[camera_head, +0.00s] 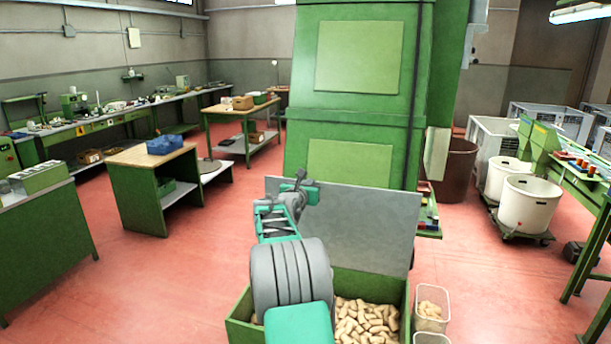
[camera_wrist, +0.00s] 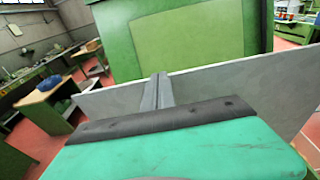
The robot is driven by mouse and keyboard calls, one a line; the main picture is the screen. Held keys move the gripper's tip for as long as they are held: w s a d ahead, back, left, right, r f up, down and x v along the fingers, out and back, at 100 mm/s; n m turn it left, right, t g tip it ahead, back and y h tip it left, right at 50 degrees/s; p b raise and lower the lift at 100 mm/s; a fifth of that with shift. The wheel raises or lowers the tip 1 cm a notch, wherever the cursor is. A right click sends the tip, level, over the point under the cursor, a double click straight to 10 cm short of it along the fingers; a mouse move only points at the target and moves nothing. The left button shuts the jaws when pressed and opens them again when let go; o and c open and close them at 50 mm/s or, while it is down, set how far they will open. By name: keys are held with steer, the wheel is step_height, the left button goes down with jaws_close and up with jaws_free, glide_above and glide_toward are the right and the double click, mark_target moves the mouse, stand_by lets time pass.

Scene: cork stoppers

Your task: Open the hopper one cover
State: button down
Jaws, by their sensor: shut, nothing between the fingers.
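The hopper (camera_head: 240,329) is a green box at the bottom of the head view, with many corks (camera_head: 362,318) showing inside it. Its cover (camera_head: 362,226) is a flat grey panel standing raised, leaning back in front of the green machine. The cover also shows in the wrist view (camera_wrist: 240,88), stretching across behind my fingers. My gripper (camera_head: 299,181) is at the cover's upper left part, in front of it. In the wrist view my gripper's fingers (camera_wrist: 158,80) are shut together, with nothing between them. I cannot tell whether they touch the cover. My arm hides the hopper's left part.
A tall green machine (camera_head: 350,90) stands right behind the cover. Clear containers with corks (camera_head: 432,308) stand right of the hopper. White bins (camera_head: 529,203) stand on a dolly at right. A green bench (camera_head: 150,190) stands at left. Red floor (camera_head: 170,280) is free at left.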

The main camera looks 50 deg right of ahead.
steer(key=s+a+r, duration=0.1)
steer(key=a+r, duration=0.1)
steer(key=r, duration=0.3)
steer(key=s+a+r+p, duration=0.1)
steer(key=a+r, duration=0.1)
steer(key=r, duration=0.2)
steer(key=shift+s+a+r, duration=0.25)
steer(key=shift+a+r, duration=0.05)
steer(key=shift+r, duration=0.1)
